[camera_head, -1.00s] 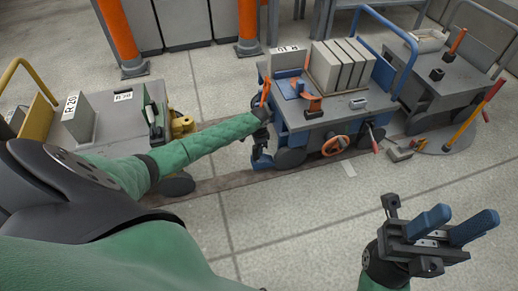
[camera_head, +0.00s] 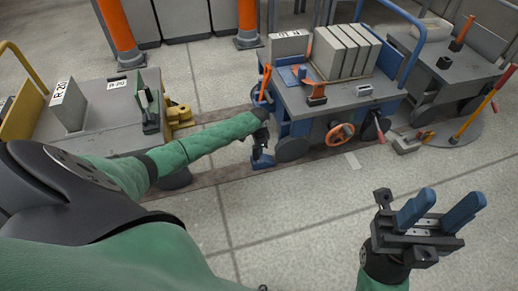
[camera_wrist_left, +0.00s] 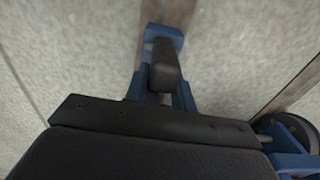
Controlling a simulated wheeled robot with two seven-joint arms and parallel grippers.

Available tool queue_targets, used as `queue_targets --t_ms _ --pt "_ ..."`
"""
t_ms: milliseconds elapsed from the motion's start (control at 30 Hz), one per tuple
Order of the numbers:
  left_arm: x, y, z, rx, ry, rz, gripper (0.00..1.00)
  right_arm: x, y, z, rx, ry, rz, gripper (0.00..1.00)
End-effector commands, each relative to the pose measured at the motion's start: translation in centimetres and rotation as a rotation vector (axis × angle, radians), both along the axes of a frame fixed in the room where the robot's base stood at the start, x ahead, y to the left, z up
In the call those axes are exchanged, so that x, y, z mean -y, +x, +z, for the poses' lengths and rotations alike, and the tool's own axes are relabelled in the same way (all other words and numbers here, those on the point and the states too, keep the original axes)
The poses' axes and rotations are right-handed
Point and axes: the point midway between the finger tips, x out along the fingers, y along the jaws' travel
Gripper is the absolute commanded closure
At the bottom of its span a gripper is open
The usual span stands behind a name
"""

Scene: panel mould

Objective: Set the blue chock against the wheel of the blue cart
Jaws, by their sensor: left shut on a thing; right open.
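The blue chock (camera_head: 263,161) is in my left gripper (camera_head: 262,143), low over the dark floor strip, left of the blue cart's near front wheel (camera_head: 291,149). A gap shows between chock and wheel; I cannot tell whether the chock touches the floor. In the left wrist view, my left gripper's blue fingers (camera_wrist_left: 166,98) are shut on the chock's dark grip, and its blue end (camera_wrist_left: 166,34) shows beyond. A dark wheel (camera_wrist_left: 292,130) is at the lower right there. The blue cart (camera_head: 325,105) stands at the centre. My right gripper (camera_head: 441,207) is open and empty.
A grey cart with a yellow handle (camera_head: 90,115) stands left, its yellow coupling facing the blue cart. Another grey cart (camera_head: 445,70) stands right. A red-and-yellow lever (camera_head: 485,100) rises from a round floor plate. The floor in front is clear.

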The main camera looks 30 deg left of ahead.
Motion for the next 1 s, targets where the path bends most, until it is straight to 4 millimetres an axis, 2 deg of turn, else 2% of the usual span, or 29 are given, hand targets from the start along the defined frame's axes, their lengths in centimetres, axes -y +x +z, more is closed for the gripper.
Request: queue_targets --t_ms 1000 --pt "0.0 0.1 -0.9 0.001 0.000 0.000 1.00 0.0 -0.1 0.1 0.004 0.005 -0.001 0.57"
